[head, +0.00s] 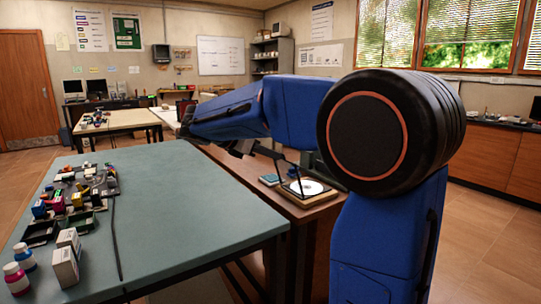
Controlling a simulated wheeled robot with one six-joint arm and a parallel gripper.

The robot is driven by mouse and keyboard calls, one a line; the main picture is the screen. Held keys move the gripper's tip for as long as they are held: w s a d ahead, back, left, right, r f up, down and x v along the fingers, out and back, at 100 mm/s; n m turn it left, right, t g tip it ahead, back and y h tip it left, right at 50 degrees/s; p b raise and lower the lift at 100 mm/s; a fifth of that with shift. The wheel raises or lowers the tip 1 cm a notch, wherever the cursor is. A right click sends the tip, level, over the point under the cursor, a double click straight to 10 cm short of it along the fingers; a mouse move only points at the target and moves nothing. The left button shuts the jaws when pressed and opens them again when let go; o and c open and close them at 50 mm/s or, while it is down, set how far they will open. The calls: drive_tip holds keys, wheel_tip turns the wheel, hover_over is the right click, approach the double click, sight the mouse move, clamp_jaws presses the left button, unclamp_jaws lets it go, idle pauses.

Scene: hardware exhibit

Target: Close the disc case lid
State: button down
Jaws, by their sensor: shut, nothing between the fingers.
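The disc case (318,199) lies open on the brown wooden desk, near the middle of the head view. Its tan base holds a white disc (307,187). The lid (287,174) seems to be a thin dark-edged panel, raised and tilted up at the left side of the base. My gripper (262,151) is small and dark at the end of the blue arm, up and left of the case. It is shut and empty. It looks close to the raised lid, but I cannot tell whether they touch. My arm hides part of the area behind the case.
A small teal item (269,180) lies left of the case. A large grey-green table (170,200) stands at left, with boxes, bottles and hardware along its left side. The table's middle is clear.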

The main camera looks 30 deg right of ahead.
drive_tip(key=d+y, duration=1.1)
drive_tip(key=d, duration=0.6)
drive_tip(key=d+f+y, duration=0.1)
drive_tip(key=d+f, duration=0.2)
drive_tip(key=d+f+y, duration=0.1)
drive_tip(key=d+f, duration=0.1)
drive_tip(key=f, duration=0.1)
drive_tip(key=d+f+y, duration=0.1)
drive_tip(key=d+f, duration=0.2)
drive_tip(key=shift+w+d+f, duration=0.2)
drive_tip(key=shift+w+d, duration=0.15)
drive_tip(key=shift+w, duration=0.05)
drive_tip(key=shift+d+f, duration=0.2)
drive_tip(key=shift+f, duration=0.5)
drive_tip(key=shift+d+f, duration=0.2)
drive_tip(key=shift+f, duration=0.5)
drive_tip(key=shift+r, duration=0.1)
